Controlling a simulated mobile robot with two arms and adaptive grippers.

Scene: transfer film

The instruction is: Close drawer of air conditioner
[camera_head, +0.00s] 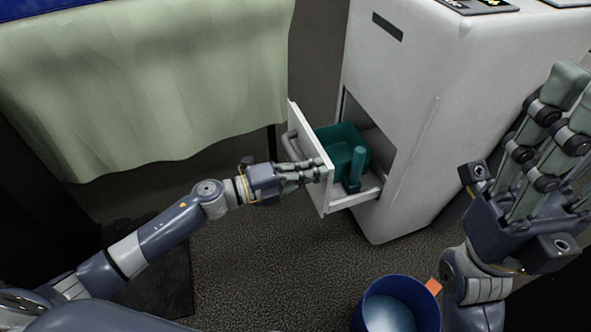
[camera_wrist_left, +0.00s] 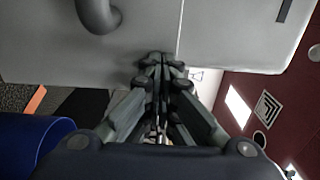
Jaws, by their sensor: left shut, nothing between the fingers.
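The air conditioner (camera_head: 410,120) is a tall white cabinet right of centre in the head view. Its drawer (camera_head: 322,190) is pulled out to the left, with a grey handle (camera_head: 290,146) on its front panel. A green bin (camera_head: 340,146) and a green cylindrical part (camera_head: 357,164) sit inside the drawer. My left gripper (camera_head: 318,171) is shut and empty, its fingertips at the drawer front, below the handle. In the left wrist view, the shut fingers (camera_wrist_left: 160,62) point at the pale front panel (camera_wrist_left: 140,35); contact is unclear. My right gripper (camera_head: 565,95) is raised at the right, its fingers apart.
A table with a pale green cloth (camera_head: 140,80) stands at the upper left. A blue bucket (camera_head: 432,305) stands at the bottom, with an orange piece (camera_head: 433,286) by its rim. Dark carpet (camera_head: 270,260) is open floor before the drawer.

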